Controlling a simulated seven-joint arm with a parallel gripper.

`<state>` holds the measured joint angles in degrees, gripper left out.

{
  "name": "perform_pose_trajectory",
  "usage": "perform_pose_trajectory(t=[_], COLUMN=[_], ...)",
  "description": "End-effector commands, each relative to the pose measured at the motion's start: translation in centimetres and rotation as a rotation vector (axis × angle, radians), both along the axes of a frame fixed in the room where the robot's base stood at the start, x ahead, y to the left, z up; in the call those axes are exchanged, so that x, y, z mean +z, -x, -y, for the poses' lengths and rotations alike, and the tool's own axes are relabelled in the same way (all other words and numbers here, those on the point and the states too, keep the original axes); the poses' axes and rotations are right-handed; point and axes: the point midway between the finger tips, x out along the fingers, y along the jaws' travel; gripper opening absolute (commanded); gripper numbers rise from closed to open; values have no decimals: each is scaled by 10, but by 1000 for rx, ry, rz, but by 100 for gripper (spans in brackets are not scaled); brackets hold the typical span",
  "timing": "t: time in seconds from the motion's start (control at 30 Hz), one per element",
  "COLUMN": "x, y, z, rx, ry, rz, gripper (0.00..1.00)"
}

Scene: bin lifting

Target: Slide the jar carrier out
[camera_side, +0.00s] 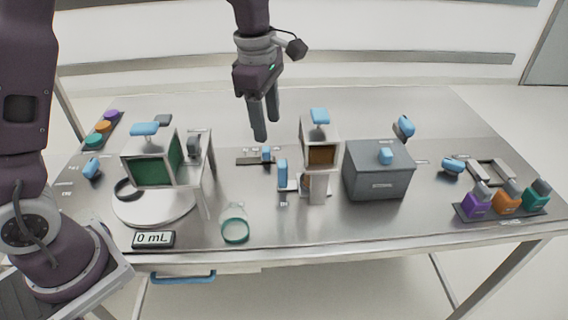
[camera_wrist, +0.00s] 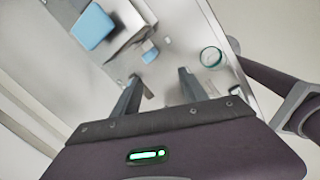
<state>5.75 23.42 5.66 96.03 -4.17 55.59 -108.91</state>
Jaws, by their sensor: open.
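My gripper (camera_side: 267,127) hangs over the middle of the table, fingers pointing down, open and empty. It also shows in the wrist view (camera_wrist: 159,78), with nothing between its fingers. What looks like the jar carrier is a low slide with an upright blue handle (camera_side: 282,173), under and beside a raised white box (camera_side: 303,138) with an orange-brown front. Something small and orange (camera_side: 306,186) shows behind the box's front post, mostly hidden. My gripper is above and behind this handle, apart from it. I cannot tell for certain which part is the carrier.
A raised box with a green front (camera_side: 154,171) stands over a white round plate (camera_side: 128,208) at left. A clear cup with a teal rim (camera_side: 235,231) stands at the front. A grey box (camera_side: 377,180) stands right of the middle. A short dark rail with a blue knob (camera_side: 266,153) lies below my gripper.

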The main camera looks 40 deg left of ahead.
Motion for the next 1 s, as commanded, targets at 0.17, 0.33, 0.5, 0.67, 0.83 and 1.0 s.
perform_pose_trajectory(t=[0.17,0.33,0.5,0.67,0.83,1.0], x=[-60,-85,-118,-137,-140,-139], y=[-37,-41,-40,-41,-41,-41], z=[5,5,5,6,6,6], rx=[365,433,432,429,429,428], ry=[-1,-4,-3,-2,-3,-2], rz=[-85,-97,-96,-95,-92,-93], gripper=[51,51,51,51,51,37])
